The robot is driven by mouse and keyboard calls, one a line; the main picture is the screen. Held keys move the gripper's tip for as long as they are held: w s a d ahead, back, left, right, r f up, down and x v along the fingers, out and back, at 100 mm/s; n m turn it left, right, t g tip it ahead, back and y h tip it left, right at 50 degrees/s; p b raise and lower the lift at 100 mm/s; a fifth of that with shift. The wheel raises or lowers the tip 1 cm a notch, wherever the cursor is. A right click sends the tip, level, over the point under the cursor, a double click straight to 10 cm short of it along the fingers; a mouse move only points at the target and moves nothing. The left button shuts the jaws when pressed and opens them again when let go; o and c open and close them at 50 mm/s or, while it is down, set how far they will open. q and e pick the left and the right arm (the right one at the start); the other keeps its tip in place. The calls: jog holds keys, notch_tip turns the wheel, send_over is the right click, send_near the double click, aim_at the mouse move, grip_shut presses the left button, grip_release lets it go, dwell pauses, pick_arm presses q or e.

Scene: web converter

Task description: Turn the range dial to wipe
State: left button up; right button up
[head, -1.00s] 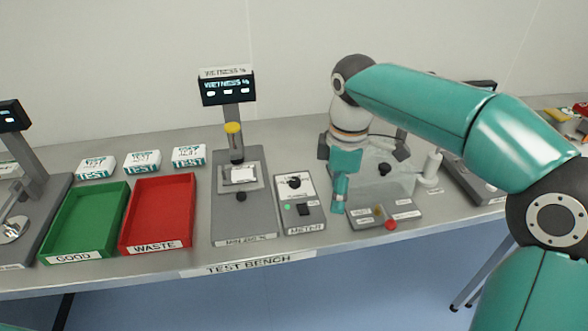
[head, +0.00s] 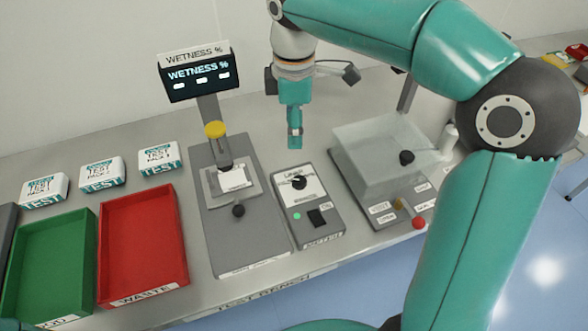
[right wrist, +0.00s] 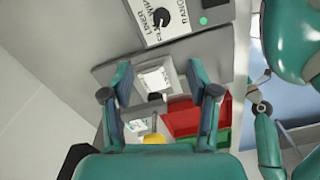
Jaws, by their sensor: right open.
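The range dial (head: 299,182) is a black knob on the white top plate of the grey meter box (head: 318,222), in the middle of the bench. The dial also shows at the top of the right wrist view (right wrist: 161,18), with printed labels around it that are partly legible. Which label it points to I cannot tell for sure. My right gripper (head: 295,142) points down just behind the meter box, apart from the dial. In the right wrist view its two fingers (right wrist: 165,92) are spread with nothing between them. My left gripper is out of view.
Left of the meter stands the wetness tester (head: 241,235) with its display (head: 198,75). A clear-covered unit (head: 372,165) stands close on the right. A red waste tray (head: 145,245), a green tray (head: 50,260) and white test packs (head: 102,174) are further left.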

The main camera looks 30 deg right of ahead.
aim_at(299, 179)
jog(key=f, duration=1)
jog(key=s+d+f, duration=0.1)
jog(key=f, duration=0.4)
jog(key=shift+f, duration=0.3)
jog(key=shift+c, duration=0.2)
grip_shut()
